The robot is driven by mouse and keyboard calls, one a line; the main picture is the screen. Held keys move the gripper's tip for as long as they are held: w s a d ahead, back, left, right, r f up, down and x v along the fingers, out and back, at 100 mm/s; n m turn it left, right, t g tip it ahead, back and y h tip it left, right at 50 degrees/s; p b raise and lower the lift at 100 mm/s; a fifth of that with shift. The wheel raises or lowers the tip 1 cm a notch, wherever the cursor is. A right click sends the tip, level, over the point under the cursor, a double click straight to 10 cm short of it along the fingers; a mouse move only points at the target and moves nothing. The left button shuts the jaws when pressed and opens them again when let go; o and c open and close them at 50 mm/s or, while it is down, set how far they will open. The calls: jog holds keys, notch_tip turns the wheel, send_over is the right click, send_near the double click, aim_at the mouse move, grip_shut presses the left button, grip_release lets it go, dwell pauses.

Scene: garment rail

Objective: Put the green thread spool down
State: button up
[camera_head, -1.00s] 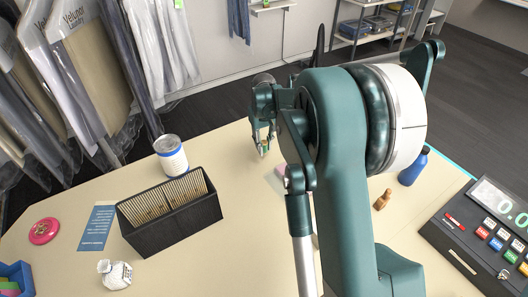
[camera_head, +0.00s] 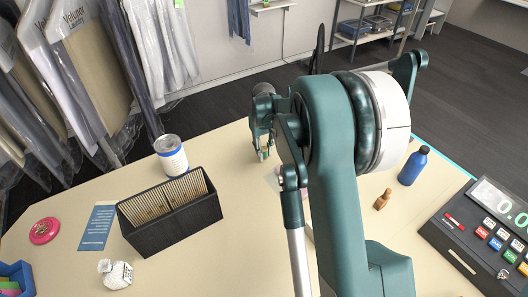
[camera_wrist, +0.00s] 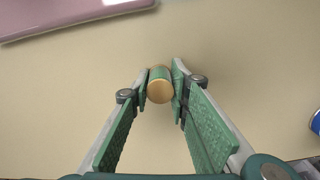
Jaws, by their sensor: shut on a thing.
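My gripper (camera_wrist: 159,88) is shut on the green thread spool (camera_wrist: 160,90), with one fingertip on each side of it in the wrist view. The spool's round tan end faces the wrist camera, and a green band shows behind it. In the head view my gripper (camera_head: 263,154) is over the far part of the beige table (camera_head: 150,250). The spool is mostly hidden between the fingers there. I cannot tell whether the spool touches the table.
A pink flat object (camera_wrist: 75,12) lies near the gripper. A white-and-blue can (camera_head: 172,156) and a black card box (camera_head: 172,218) stand to the left. A blue bottle (camera_head: 413,166) and a brown wooden figure (camera_head: 383,199) stand to the right. The table around the spool is bare.

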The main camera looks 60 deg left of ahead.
aim_at(264, 148)
jog(key=shift+f, duration=0.15)
jog(key=o, duration=0.8)
jog(key=shift+c, duration=0.2)
notch_tip(264, 148, up, 12)
jog(key=shift+r, duration=0.2)
dwell(0.5)
dwell(0.5)
